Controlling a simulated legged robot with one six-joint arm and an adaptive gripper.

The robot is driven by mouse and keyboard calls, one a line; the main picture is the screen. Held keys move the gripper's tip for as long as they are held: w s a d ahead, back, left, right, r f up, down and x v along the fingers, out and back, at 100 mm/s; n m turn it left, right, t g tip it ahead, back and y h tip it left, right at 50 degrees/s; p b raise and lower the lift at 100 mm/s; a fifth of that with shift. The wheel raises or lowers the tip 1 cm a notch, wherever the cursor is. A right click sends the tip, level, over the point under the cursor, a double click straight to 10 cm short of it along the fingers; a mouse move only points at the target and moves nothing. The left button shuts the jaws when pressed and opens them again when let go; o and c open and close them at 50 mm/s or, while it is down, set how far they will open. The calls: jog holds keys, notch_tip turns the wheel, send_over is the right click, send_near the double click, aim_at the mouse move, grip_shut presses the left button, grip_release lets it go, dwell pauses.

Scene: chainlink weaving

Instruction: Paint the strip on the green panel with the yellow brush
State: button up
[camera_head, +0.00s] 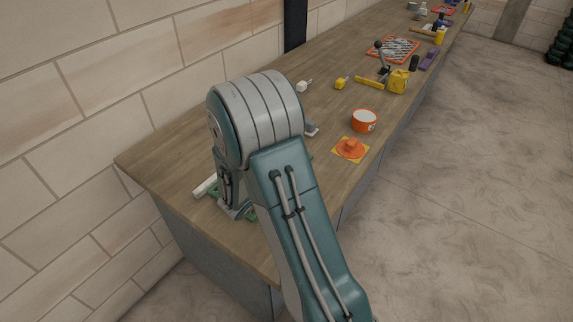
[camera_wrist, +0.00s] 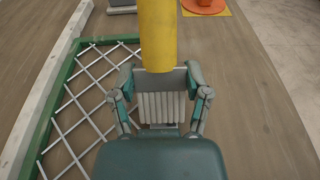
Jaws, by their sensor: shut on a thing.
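My gripper (camera_wrist: 160,82) is shut on a yellow cylindrical handle, the yellow brush (camera_wrist: 159,38), in the wrist view. The green panel (camera_wrist: 52,123) is a green frame with a lattice of thin pale wires, lying on the table left of and partly under my gripper. My arm hides most of it in the head view. I cannot make out a separate strip on it. A long whitish bar (camera_wrist: 46,82) lies along the panel's left side.
The wooden table (camera_head: 165,150) runs along a brick wall. An orange object (camera_head: 350,147) on a yellow square and an orange-white tub (camera_head: 364,120) stand right of my arm.

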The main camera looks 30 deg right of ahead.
jog(key=shift+s+a+f, duration=0.15)
jog(key=shift+s+a, duration=0.1)
jog(key=shift+a, duration=0.5)
jog(key=shift+s+a+f, duration=0.1)
jog(key=shift+s+a, duration=0.15)
jog(key=shift+a, duration=0.45)
jog(key=shift+v, duration=1.55)
jog(key=shift+f, duration=0.1)
jog(key=shift+f, duration=0.15)
